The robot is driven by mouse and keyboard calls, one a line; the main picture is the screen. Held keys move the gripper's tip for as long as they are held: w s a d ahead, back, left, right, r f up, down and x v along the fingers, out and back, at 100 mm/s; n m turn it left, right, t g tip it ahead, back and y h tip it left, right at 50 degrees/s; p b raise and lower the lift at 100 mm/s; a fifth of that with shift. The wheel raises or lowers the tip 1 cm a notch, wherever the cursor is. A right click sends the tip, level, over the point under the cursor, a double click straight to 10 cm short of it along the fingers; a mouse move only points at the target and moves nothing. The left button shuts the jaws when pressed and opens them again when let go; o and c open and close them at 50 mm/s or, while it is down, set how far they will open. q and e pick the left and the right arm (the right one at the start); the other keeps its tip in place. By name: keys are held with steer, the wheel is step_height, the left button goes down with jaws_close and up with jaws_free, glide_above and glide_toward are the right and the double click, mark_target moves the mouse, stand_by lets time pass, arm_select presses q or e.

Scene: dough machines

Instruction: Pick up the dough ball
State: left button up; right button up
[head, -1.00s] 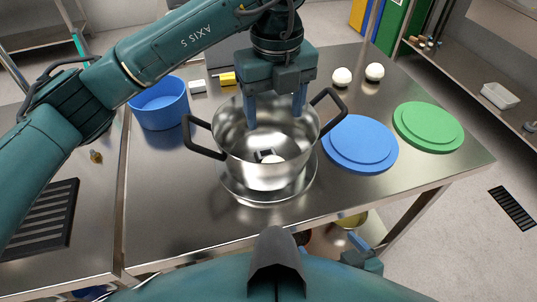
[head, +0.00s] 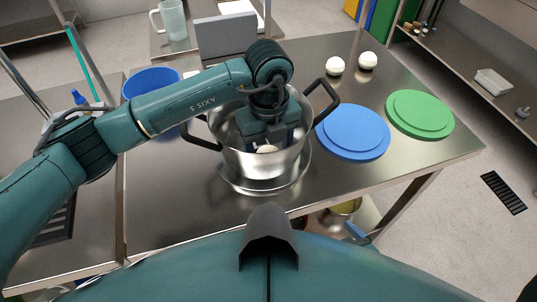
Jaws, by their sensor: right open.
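A metal pot (head: 262,165) with dark handles stands on the steel counter. A pale dough ball (head: 266,149) shows in part inside it, under my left gripper. My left gripper (head: 268,146) is lowered into the pot over the ball. Its fingers are mostly hidden, so I cannot tell whether they hold the ball. Two more whitish balls (head: 335,66) (head: 368,60) lie at the back right of the counter. My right gripper (head: 357,233) is open, low beyond the counter's front edge, with only a bluish fingertip part showing.
A blue lid (head: 352,132) and a green lid (head: 420,113) lie right of the pot. A blue bowl (head: 150,83) stands to the left, partly behind my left arm. A grey box-like thing (head: 226,36) is behind. The counter's front left is clear.

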arm_select(q)
steer(key=c, duration=1.1)
steer(key=shift+r, duration=0.1)
steer(key=shift+c, duration=0.2)
